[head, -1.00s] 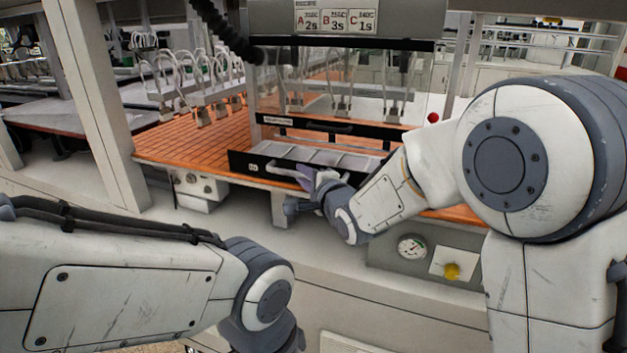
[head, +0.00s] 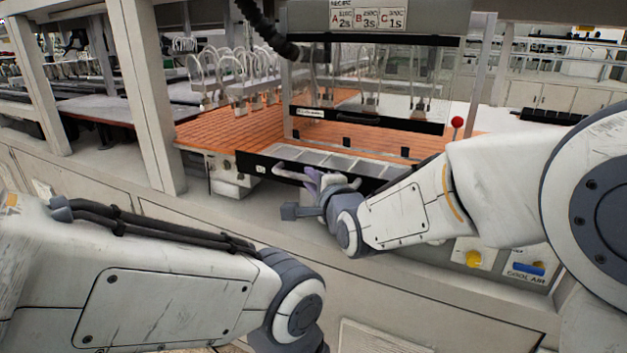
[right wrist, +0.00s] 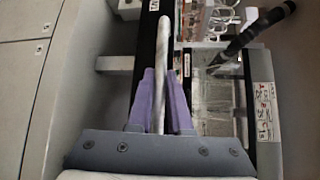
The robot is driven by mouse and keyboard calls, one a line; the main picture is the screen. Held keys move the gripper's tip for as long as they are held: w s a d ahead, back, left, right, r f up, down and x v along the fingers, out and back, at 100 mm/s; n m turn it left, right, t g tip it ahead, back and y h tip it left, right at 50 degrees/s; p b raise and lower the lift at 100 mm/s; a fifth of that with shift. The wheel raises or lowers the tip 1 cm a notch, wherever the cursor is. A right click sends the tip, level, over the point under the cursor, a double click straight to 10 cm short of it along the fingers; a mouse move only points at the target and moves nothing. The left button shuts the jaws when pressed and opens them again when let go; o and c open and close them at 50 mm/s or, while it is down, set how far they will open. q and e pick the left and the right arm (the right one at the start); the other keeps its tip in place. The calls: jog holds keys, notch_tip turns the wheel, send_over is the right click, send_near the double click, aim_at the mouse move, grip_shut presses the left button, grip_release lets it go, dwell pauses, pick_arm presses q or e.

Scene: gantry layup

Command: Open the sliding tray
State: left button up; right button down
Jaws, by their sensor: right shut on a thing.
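The sliding tray (head: 345,162) has a black front and several shallow metallic compartments. It stands out at the front edge of the orange bench top, below a clear guarded station. A pale bar handle (head: 290,177) runs along its front, and shows as a long rod in the right wrist view (right wrist: 163,45). My right gripper (head: 315,182) is at the tray front. Its purple fingers (right wrist: 162,98) are shut on the handle, one on each side. The fingers hide part of the handle and tray front. My left arm is at the lower left; its gripper is out of view.
A clear panel with a black handled lower bar (head: 370,120) stands behind the tray. A red knob (head: 457,122) stands to its right. A yellow knob (head: 473,258) and a blue part are on the bench front. White looped fixtures (head: 235,75) stand back left.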

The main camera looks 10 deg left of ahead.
jog(key=c, duration=0.8)
grip_release()
jog(key=shift+s+a+f, duration=0.1)
jog(key=shift+s, duration=0.15)
jog(key=shift+c, duration=0.2)
jog(key=shift+w, duration=0.1)
jog(key=b+v, duration=0.2)
jog(key=v, duration=0.8)
